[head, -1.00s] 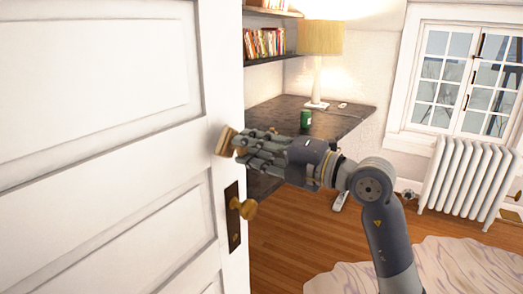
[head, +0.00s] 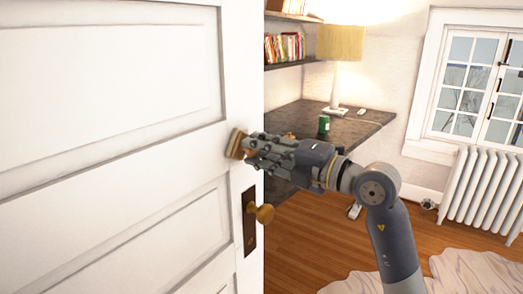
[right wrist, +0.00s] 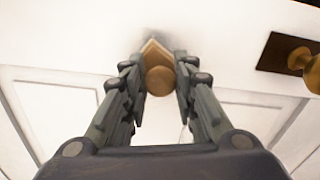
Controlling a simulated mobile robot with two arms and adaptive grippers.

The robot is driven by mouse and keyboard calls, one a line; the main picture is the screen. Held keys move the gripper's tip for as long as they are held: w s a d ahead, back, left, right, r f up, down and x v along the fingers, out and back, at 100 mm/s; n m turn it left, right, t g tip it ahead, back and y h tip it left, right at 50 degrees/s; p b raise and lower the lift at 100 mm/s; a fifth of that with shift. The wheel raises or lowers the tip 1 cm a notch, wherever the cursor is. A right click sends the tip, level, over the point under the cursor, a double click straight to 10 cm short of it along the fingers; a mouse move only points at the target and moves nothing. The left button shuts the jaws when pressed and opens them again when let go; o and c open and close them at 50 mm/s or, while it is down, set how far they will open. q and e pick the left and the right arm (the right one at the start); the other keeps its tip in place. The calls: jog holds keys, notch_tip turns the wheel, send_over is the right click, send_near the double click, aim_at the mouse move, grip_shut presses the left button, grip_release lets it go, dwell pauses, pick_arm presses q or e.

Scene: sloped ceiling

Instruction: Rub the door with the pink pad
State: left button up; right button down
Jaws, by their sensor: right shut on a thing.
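The white panelled door (head: 110,75) fills the left of the head view, with a brass knob (head: 263,214) on a dark plate near its edge. My right gripper (head: 250,149) is shut on a small pad (head: 235,143), which looks tan-brown rather than pink. The pad is at the door face above the knob and appears to touch it. In the right wrist view the pad (right wrist: 153,48) and its round wooden handle (right wrist: 160,81) sit between the fingers. A grey smudge or shadow shows on the door beyond it. My left gripper is out of view.
Right of the door edge stands a dark desk (head: 355,130) with a lamp (head: 340,50) and a green can (head: 324,124). Bookshelves hang above. A white radiator (head: 485,195) is under the window. Open wood floor and a pale rug (head: 470,272) lie to the right.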

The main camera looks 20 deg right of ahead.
jog(key=shift+w+d, duration=0.1)
jog(key=p, duration=0.3)
dwell(1.2)
jog(key=v, duration=0.6)
dwell(0.5)
